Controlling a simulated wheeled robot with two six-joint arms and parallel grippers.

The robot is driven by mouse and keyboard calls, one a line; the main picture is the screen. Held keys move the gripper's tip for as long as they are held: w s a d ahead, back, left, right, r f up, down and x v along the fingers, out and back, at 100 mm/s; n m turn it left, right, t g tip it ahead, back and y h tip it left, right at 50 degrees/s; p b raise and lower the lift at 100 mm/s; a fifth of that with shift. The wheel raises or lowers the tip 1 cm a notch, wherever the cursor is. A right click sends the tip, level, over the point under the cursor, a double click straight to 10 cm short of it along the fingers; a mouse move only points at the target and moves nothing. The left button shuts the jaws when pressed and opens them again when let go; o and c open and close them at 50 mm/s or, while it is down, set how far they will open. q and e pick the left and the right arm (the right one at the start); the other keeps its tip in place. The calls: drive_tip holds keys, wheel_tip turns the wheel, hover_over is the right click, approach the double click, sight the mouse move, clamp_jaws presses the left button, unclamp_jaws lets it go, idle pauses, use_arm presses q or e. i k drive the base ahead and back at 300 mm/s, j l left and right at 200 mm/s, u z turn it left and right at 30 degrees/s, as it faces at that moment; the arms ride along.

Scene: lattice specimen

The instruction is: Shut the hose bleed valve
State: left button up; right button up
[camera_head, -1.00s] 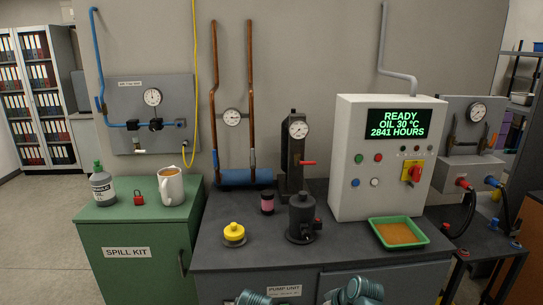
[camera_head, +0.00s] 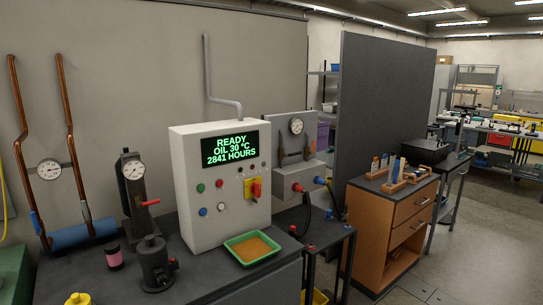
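A grey wall panel (camera_head: 270,128) with a round gauge (camera_head: 296,126) stands right of the control cabinet. Below the gauge a grey block (camera_head: 292,176) carries a red fitting (camera_head: 298,188) and a blue fitting (camera_head: 319,180). A black hose (camera_head: 306,206) hangs down by the red fitting and another dark hose (camera_head: 334,203) runs from the blue one. Two dark upright parts stand above the block, too small to tell whether they are handles. I cannot tell which part is the hose bleed valve or how it is set. Neither gripper is in view.
The white control cabinet (camera_head: 183,172) reads READY. A green tray (camera_head: 232,255) lies before it, and a black pump body (camera_head: 154,262) stands to its left. A small dark table (camera_head: 320,232) is below the hoses. A wooden drawer unit (camera_head: 375,227) stands right, with open floor beyond.

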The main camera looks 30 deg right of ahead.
sight(311, 152)
drive_tip(key=i+l+z, duration=0.15)
drive_tip(key=z, duration=0.25)
drive_tip(key=i+l+z, duration=0.2)
drive_tip(key=z, duration=0.25)
drive_tip(key=i+l+z, duration=0.2)
drive_tip(key=z, duration=0.2)
drive_tip(key=i+l, duration=0.6)
drive_tip(key=i+l+z, duration=0.1)
drive_tip(key=i+l, duration=1.05)
drive_tip(key=i, duration=0.2)
drive_tip(key=z, duration=0.05)
